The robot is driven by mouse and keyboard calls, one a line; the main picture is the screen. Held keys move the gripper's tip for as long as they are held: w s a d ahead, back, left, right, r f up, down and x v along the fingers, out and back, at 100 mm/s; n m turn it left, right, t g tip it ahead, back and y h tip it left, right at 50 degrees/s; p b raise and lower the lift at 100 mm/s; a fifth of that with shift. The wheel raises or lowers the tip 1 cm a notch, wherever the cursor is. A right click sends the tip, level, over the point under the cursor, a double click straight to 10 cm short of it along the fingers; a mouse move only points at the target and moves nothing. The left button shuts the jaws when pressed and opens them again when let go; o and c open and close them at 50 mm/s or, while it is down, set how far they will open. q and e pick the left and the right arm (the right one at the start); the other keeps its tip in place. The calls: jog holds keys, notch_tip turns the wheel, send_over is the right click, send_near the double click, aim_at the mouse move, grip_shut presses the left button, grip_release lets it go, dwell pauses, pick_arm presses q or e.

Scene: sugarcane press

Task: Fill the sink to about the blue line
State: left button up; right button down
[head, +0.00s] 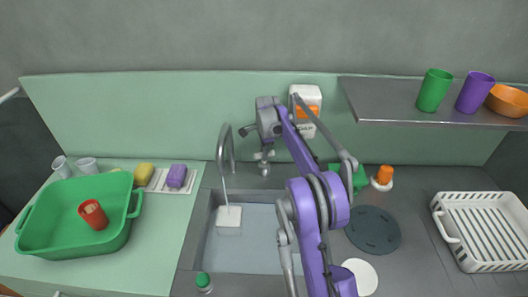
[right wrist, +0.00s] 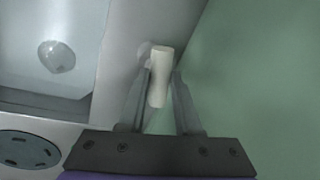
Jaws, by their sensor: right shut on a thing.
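The sink (head: 262,232) is a grey basin set in the counter, partly hidden by my right arm. The curved tap spout (head: 222,150) stands at its back left, and a thin pale line like a water stream runs down from it to a white square piece (head: 229,217) in the basin. My right gripper (right wrist: 160,80) is shut on a short pale lever or handle (right wrist: 160,62) behind the sink; in the head view it is small, by the metal base (head: 264,169). I cannot make out a blue line or the water level. My left gripper is not in view.
A green tub (head: 60,235) with a red cup (head: 93,214) stands left. Sponges (head: 177,176) lie beside it. A dark round mat (head: 373,230), a white plate (head: 361,276) and a white rack (head: 484,228) are right. A shelf (head: 400,104) with cups hangs above.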

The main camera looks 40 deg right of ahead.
jog(key=shift+w+m+h, duration=0.1)
jog(key=shift+m+h, duration=0.2)
jog(key=shift+m, duration=1.3)
jog(key=c, duration=0.6)
grip_release()
jog(key=p+v, duration=0.1)
jog(key=v, duration=1)
jog(key=shift+w, duration=0.1)
jog(key=shift+f, duration=0.1)
